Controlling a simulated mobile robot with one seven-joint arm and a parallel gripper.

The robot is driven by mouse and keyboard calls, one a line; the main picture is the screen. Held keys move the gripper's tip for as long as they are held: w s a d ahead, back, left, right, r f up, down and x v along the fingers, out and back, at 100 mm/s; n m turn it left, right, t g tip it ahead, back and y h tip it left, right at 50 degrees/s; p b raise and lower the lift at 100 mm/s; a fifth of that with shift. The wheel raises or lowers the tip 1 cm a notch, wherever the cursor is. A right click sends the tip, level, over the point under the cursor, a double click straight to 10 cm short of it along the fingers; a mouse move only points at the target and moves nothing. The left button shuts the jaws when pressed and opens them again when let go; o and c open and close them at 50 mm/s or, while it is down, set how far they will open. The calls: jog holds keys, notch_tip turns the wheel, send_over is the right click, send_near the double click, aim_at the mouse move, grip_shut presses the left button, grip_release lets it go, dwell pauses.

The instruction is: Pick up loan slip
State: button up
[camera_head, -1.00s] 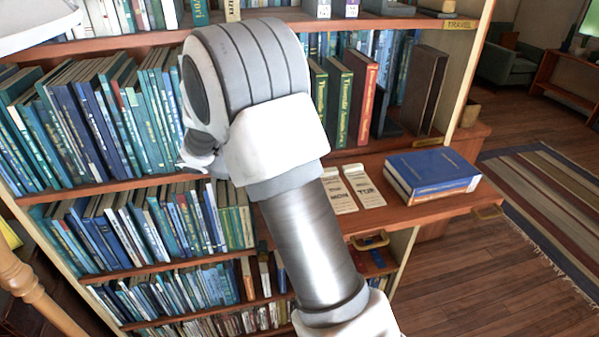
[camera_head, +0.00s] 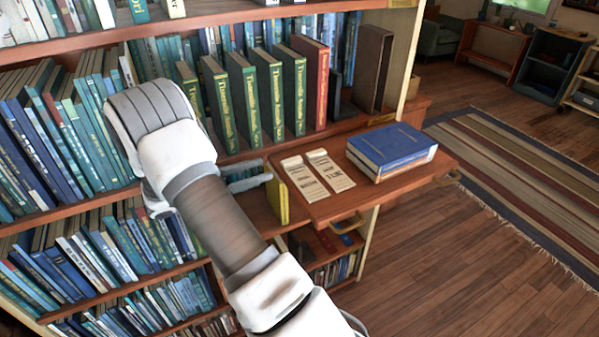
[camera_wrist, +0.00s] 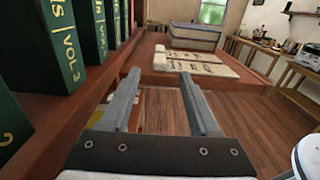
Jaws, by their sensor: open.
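Two cream loan slips lie side by side on the pull-out wooden shelf (camera_head: 345,205). The left slip (camera_head: 304,178) and the right slip (camera_head: 330,171) carry dark print, too small to read fully. In the wrist view the slips (camera_wrist: 200,64) lie ahead, beyond my fingertips, in front of the blue book. My gripper (camera_head: 262,172) is to the left of the slips in the head view, its fingers pointing toward them. In the wrist view my gripper (camera_wrist: 162,82) is open, with nothing between its fingers.
A thick blue book (camera_head: 392,150) lies on the pull-out shelf just right of the slips. Green volumes (camera_head: 252,98) and a red book (camera_head: 310,80) stand upright behind. Open floor (camera_head: 450,260) lies to the right.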

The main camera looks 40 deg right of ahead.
aim_at(292, 160)
jog(key=x, duration=0.9)
jog(key=shift+s+d, duration=0.1)
jog(key=shift+d, duration=0.2)
grip_shut()
